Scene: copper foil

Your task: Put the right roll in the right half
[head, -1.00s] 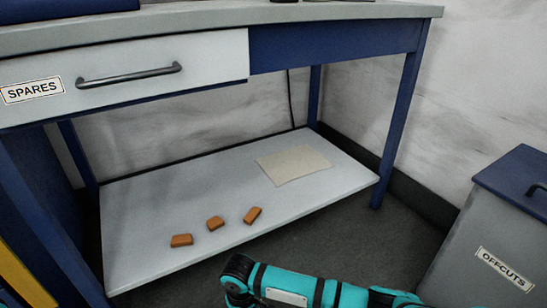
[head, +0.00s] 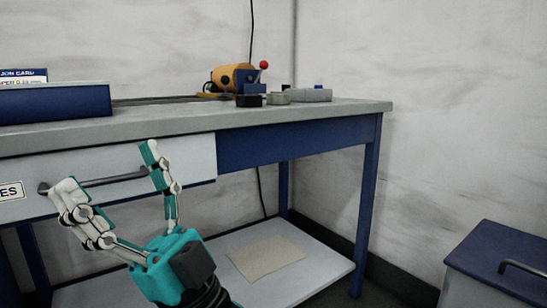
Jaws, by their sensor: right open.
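No roll of copper foil can be made out, and no container with two halves shows its inside. The white drawer (head: 200,160) under the bench top is shut. Its dark bar handle (head: 110,181) runs across its front. My right gripper (head: 108,172) is open and empty in front of the drawer, with one finger to each side of part of the handle in the picture. I cannot tell whether it touches the handle. My left gripper is out of view.
On the bench top (head: 340,106) stand an orange machine with a red knob (head: 235,77), small blocks, a grey cylinder (head: 311,95) and a blue tray (head: 50,103). A beige sheet (head: 265,257) lies on the lower shelf (head: 320,272). A blue-lidded bin (head: 500,265) stands at right.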

